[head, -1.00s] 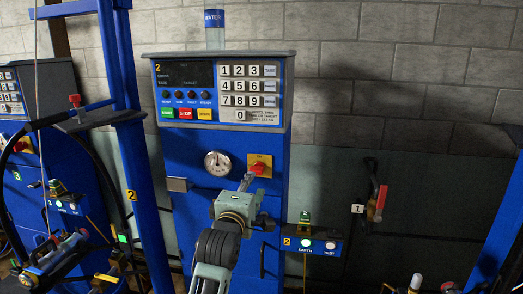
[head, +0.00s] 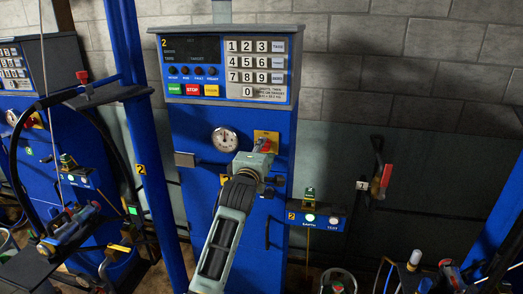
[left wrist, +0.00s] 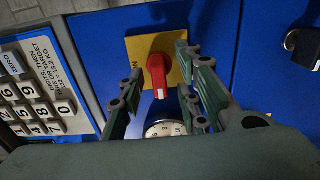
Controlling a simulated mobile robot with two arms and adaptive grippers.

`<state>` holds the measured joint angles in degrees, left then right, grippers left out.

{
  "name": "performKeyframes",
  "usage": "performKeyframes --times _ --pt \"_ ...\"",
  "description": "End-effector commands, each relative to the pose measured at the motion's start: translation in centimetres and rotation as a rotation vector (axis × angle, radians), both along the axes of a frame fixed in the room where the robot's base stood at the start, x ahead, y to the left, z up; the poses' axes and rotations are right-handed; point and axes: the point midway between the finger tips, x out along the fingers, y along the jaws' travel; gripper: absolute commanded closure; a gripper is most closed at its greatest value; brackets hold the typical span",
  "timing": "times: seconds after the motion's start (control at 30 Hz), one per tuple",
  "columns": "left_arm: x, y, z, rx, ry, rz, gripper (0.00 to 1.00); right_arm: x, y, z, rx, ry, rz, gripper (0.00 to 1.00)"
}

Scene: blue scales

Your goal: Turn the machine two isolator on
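The machine two isolator is a red rotary knob (head: 266,142) on a yellow plate (head: 262,135), on the front of the blue cabinet marked 2 (head: 190,207). My left gripper (head: 267,152) is in front of it and hides the plate's lower part. In the left wrist view the red knob (left wrist: 158,74) shows whole, its white-marked end toward the picture's bottom. The open left fingers (left wrist: 157,80) stand on either side of the knob, with visible gaps; I cannot tell how deep they reach. My right gripper is out of view.
A round gauge (head: 224,140) is left of the isolator, and a keypad panel (head: 254,68) is above. A small box with a lit green earth light (head: 310,218) is at the right. A blue post (head: 150,170) stands at the left. A key switch (left wrist: 291,40) shows in the left wrist view.

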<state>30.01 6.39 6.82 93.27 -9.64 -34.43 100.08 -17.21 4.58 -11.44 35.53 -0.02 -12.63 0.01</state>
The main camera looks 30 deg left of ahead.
Motion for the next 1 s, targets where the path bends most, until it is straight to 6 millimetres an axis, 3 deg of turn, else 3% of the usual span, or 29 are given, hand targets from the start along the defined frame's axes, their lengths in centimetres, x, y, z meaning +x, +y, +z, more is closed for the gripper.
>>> performKeyframes --times 0.1,0.47,1.0 --pt "-0.01 0.0 0.01 0.0 0.0 0.0 0.7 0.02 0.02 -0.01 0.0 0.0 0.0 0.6" --pt "-0.03 -0.01 0.0 0.0 0.0 0.0 1.0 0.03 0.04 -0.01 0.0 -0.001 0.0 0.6" --pt "-0.01 0.0 0.08 0.074 0.02 0.0 1.0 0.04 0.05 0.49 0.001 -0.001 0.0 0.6"
